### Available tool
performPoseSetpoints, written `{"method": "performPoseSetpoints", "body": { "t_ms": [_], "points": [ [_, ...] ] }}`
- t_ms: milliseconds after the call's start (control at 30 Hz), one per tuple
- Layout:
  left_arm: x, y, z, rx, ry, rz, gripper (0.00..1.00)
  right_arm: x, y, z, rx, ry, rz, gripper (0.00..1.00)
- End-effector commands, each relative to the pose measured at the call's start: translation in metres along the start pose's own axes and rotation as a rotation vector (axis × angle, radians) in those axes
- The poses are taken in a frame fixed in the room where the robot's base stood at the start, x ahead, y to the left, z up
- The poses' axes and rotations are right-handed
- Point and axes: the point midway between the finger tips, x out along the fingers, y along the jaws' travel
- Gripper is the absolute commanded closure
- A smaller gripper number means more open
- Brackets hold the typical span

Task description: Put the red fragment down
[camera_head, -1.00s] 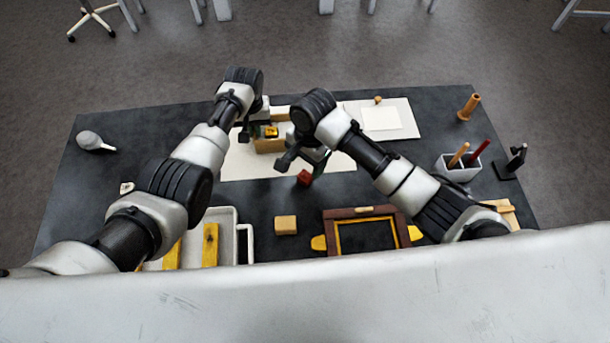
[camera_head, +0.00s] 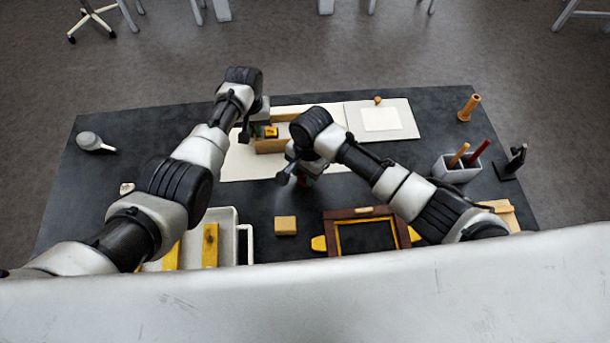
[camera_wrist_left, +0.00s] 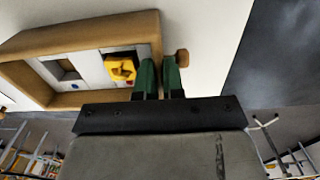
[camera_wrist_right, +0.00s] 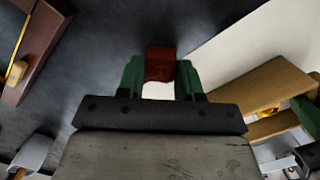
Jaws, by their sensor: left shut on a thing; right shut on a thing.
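The red fragment (camera_wrist_right: 160,64) is a small dark red block between the green fingers of my right gripper (camera_wrist_right: 160,80), which is shut on it. In the head view my right gripper (camera_head: 304,180) is over the dark table and mostly hides the fragment. I cannot tell whether the fragment touches the table. In the head view the box (camera_head: 268,146) stands on the white sheet.
A yellow piece (camera_wrist_left: 120,69) lies inside the box. A tan block (camera_head: 285,225) and a dark wooden frame (camera_head: 348,213) are near the front. A white tray (camera_head: 232,218) is at left, a tool holder (camera_head: 457,170) at right. Dark table is clear around the right gripper.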

Motion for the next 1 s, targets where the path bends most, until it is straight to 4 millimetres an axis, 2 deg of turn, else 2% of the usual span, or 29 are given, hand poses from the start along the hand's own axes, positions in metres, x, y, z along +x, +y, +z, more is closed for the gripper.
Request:
{"method": "performPoseSetpoints", "body": {
  "t_ms": [167, 267, 600, 733, 867, 1000],
  "points": [
    [0.000, 0.000, 0.000, 0.000, 0.000, 0.000, 1.00, -0.003, 0.000, 0.000, 0.000, 0.000, -0.001, 0.91],
    [0.000, 0.000, 0.000, 0.000, 0.000, 0.000, 1.00, -0.014, -0.001, 0.002, 0.000, 0.000, -0.004, 0.91],
    [0.000, 0.000, 0.000, 0.000, 0.001, 0.000, 1.00, -0.080, -0.001, 0.010, -0.002, 0.001, -0.004, 0.91],
    [0.000, 0.000, 0.000, 0.000, 0.001, 0.000, 1.00, -0.094, -0.002, 0.011, -0.028, 0.000, 0.000, 0.91],
    [0.000, 0.000, 0.000, 0.000, 0.001, 0.000, 1.00, -0.100, -0.006, 0.011, -0.166, 0.000, 0.020, 0.91],
    [0.000, 0.000, 0.000, 0.000, 0.001, 0.000, 1.00, -0.100, -0.016, 0.008, -0.449, 0.000, 0.059, 0.91]
  ]
}}
